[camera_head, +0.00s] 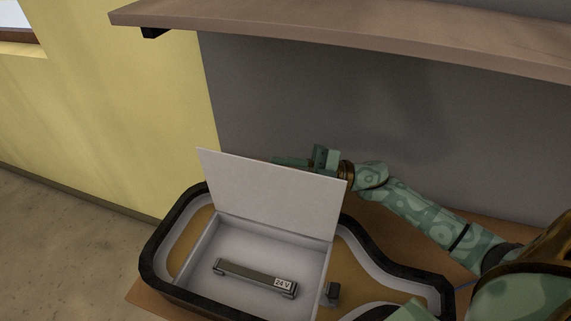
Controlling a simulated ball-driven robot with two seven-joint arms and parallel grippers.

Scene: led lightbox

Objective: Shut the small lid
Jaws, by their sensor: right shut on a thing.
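The small lid (270,196) is a flat white panel that stands open and nearly upright, hinged along the back of a white box (226,245). My right gripper (292,163) is at the lid's upper right edge, partly hidden behind it. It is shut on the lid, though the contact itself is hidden. Inside the open box lies a grey metal bar (252,278) with a "24 V" label. My left gripper is not in view.
A black-rimmed tray (150,262) surrounds the box and sits on a brown board. A wooden shelf (330,35) spans above, in front of a grey wall panel. A small dark block (333,292) is at the box's right side. A yellow wall is at left.

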